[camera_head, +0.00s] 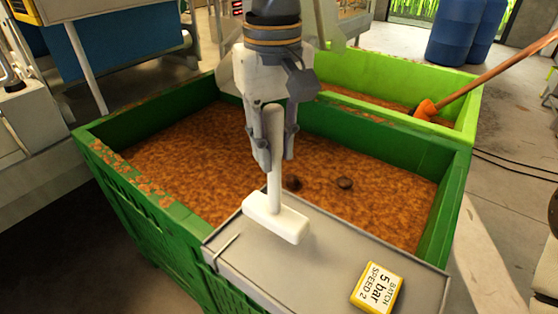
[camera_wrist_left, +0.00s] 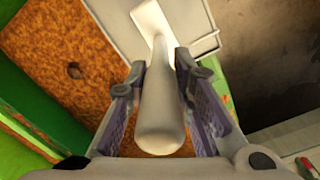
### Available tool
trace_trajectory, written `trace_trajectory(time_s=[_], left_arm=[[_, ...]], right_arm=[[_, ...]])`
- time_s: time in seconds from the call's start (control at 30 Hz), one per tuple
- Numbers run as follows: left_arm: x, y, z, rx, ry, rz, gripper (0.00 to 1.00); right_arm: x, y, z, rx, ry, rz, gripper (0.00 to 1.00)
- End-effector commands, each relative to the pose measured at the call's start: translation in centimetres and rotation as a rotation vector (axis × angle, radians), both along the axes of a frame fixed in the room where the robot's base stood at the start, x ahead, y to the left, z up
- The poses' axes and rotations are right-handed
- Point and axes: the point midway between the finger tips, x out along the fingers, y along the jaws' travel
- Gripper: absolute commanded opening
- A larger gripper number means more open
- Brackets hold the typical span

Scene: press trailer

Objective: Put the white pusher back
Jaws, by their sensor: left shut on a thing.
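The white pusher (camera_head: 276,218) is a round upright handle with a wide rectangular block at its lower end. My left gripper (camera_head: 275,150) is shut on the handle, with a finger on either side of it. The block is over the near left part of the grey tray (camera_head: 330,262); I cannot tell whether it touches the tray or hangs just above it. In the left wrist view the pusher's handle (camera_wrist_left: 160,115) runs between the fingers, and its block lies beyond, over the pale tray surface. My right gripper is not in view.
A dark green crate (camera_head: 458,190) full of brown mash stands behind the tray, with two dark round lumps in it. A yellow card (camera_head: 377,288) lies on the tray's right. A light green crate (camera_head: 400,72) and an orange-ended wooden-handled tool (camera_head: 428,109) are at the back right.

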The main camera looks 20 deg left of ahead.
Motion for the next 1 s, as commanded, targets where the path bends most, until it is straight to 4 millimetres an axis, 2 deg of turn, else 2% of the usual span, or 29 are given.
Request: trace_trajectory(time_s=[0.07, 0.3, 0.7, 0.73, 0.8, 1.0], left_arm=[[0.3, -0.6, -0.8, -0.001, 0.001, -0.001, 0.00], [0.3, -0.5, -3.4, -0.001, -0.002, 0.001, 0.00], [0.3, -0.5, -3.8, -0.002, -0.004, 0.000, 0.00], [0.3, -0.5, -3.8, -0.001, -0.003, 0.000, 0.26], [0.3, -0.5, -3.9, -0.001, -0.003, 0.000, 0.42], [0.3, -0.5, -3.9, -0.001, -0.002, 0.000, 0.42]], right_arm=[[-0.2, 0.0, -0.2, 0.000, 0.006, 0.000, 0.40], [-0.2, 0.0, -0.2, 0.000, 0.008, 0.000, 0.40], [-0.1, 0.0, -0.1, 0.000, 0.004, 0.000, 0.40], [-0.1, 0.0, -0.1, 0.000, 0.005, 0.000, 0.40], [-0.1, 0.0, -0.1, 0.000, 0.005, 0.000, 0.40], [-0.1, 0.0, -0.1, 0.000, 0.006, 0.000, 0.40]])
